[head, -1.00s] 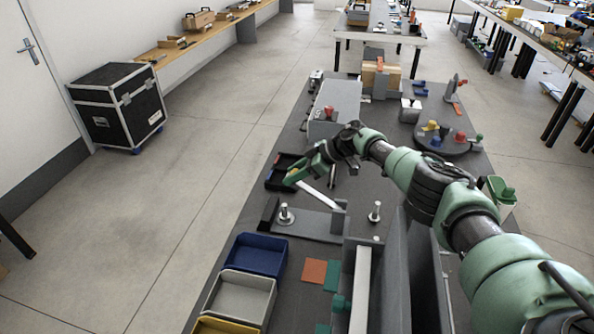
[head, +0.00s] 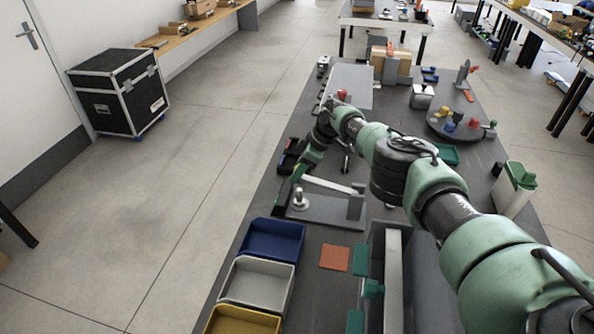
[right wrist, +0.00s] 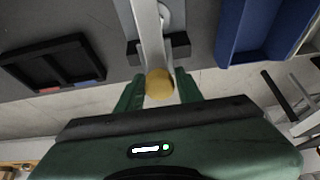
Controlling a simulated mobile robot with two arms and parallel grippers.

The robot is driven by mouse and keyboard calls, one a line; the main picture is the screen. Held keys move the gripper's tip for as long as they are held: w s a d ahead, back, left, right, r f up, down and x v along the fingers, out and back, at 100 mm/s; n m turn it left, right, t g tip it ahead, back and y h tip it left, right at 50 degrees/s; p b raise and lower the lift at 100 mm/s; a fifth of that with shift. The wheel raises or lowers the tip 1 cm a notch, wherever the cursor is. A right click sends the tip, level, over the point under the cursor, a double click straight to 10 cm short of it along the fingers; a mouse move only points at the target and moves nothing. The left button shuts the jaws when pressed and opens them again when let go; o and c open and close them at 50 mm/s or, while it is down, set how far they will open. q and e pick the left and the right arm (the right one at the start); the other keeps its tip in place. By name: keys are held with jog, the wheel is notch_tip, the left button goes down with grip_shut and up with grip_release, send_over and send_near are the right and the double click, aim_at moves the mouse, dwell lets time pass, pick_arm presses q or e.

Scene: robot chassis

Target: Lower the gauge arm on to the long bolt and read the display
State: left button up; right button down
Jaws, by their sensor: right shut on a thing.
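The gauge has a grey base plate (head: 325,211) and a long pale gauge arm (head: 330,185) that slopes gently up to the left from its post (head: 356,203). A metal bolt (head: 299,200) stands upright at the plate's left end, near the arm's free end; I cannot tell whether they touch. My right gripper (head: 297,174) is at that free end. In the right wrist view its green fingers (right wrist: 159,92) are shut on the arm's yellow knob (right wrist: 159,81). No display can be read. My left gripper is out of view.
Blue (head: 272,240), grey (head: 257,283) and yellow (head: 242,321) bins stand in front, at the bench's left edge. A dark tray (right wrist: 52,66) lies beside the gauge. An orange square (head: 334,257) lies right of the bins. A turntable (head: 460,125) stands farther back.

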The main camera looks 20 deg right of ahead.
jog(key=c, duration=1.1)
grip_release()
jog(key=shift+r, duration=0.1)
jog(key=shift+r, duration=0.1)
